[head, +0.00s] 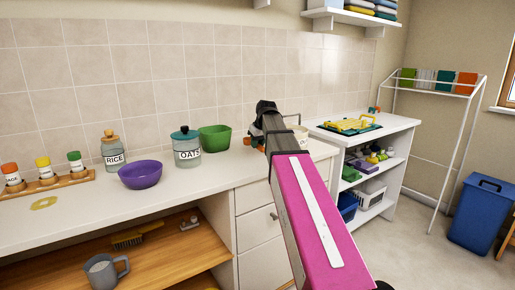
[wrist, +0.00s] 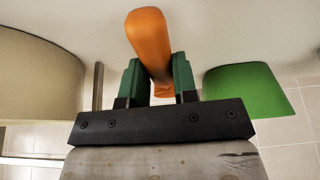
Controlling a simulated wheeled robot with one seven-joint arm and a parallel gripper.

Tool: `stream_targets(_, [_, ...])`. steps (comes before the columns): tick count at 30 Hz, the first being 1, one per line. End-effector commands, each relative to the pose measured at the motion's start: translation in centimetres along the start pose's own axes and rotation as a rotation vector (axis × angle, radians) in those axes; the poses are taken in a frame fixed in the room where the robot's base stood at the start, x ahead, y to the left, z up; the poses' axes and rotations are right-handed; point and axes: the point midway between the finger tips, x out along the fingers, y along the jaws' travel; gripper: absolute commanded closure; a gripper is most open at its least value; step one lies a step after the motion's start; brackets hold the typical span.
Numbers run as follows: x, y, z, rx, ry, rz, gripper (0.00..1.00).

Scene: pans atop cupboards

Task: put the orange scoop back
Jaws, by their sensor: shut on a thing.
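My gripper (wrist: 159,82) is shut on the orange scoop (wrist: 149,40); its green fingers are on either side of the scoop's orange body in the wrist view. In the head view my gripper (head: 256,138) is over the counter, largely hidden by my arm, and only a little orange shows beside it. The scoop's far end is hidden, and I cannot tell whether it touches the counter. The glass jar marked OATS (head: 186,147) with a teal lid and the jar marked RICE (head: 114,152) with an orange-brown lid stand to the left.
A green bowl (head: 215,138) is just left of my gripper; it also shows in the wrist view (wrist: 247,90). A beige round container (wrist: 38,85) is on the other side.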

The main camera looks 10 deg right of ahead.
Motion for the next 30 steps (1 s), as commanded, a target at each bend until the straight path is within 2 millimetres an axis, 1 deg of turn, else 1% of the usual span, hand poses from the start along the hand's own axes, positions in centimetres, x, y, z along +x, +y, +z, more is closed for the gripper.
stream_targets(1, [0.7,-0.1,0.4,0.0,-0.002,-0.001,0.96])
stream_targets(3, [1.4,0.0,0.7,0.0,-0.001,-0.001,0.96])
stream_targets(5, [1.8,0.0,0.8,0.0,0.0,0.0,0.96])
stream_targets(15, [2.0,0.0,0.8,0.0,0.0,0.0,0.96])
stream_targets(16, [2.0,0.0,0.8,0.0,0.0,0.0,0.7])
stream_targets(17, [2.0,0.0,0.8,0.0,0.0,0.0,0.6])
stream_targets(18, [2.0,0.0,0.8,0.0,0.0,0.0,0.48])
stream_targets(26, [2.0,0.0,0.8,0.0,0.0,0.0,0.48])
stream_targets(30, [1.5,0.0,0.7,0.0,0.001,0.0,0.48])
